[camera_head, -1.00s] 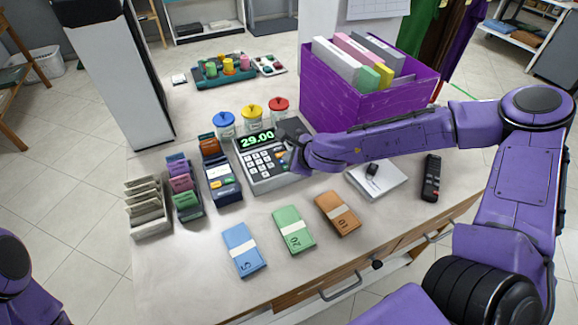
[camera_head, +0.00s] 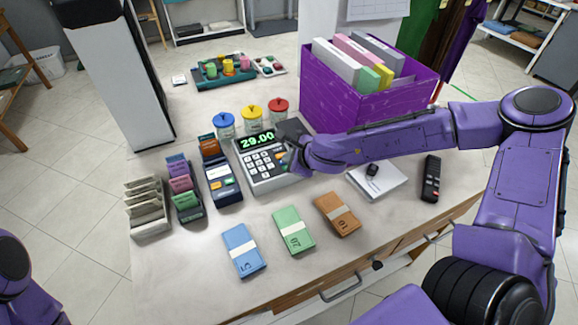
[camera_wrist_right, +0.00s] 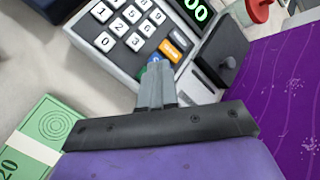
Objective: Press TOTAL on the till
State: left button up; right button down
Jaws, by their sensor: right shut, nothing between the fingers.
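The till (camera_head: 255,172) stands on the counter, its green display reading 29.00. It also shows in the right wrist view (camera_wrist_right: 90,48), with white number keys and a column of coloured keys at their right. An orange key (camera_wrist_right: 172,49) is uncovered there; a blue key (camera_wrist_right: 154,60) and a green key are partly hidden behind my fingertips. I cannot read which key is TOTAL. My right gripper (camera_head: 289,160) is shut and empty, its fingertips (camera_wrist_right: 156,80) at the blue and green keys. I cannot tell whether they touch. My left gripper is out of view.
A card terminal (camera_head: 222,182) stands left of the till. Three lidded jars (camera_head: 251,118) stand behind it, and a purple box (camera_head: 345,103) of folders is at the back right. Banded note bundles (camera_head: 293,228) lie in front. A notepad (camera_head: 385,184) and black remote (camera_head: 431,180) lie at right.

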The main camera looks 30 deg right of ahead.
jog(key=shift+f, duration=0.1)
dwell(0.5)
jog(key=shift+f+b, duration=0.3)
jog(key=shift+f, duration=0.05)
jog(key=shift+f+b, duration=0.35)
dwell(0.5)
jog(key=shift+r, duration=0.15)
jog(key=shift+r+p, duration=0.65)
jog(key=shift+p, duration=0.2)
notch_tip(320, 180, up, 5)
jog(key=p, duration=0.4)
jog(key=shift+p, duration=0.4)
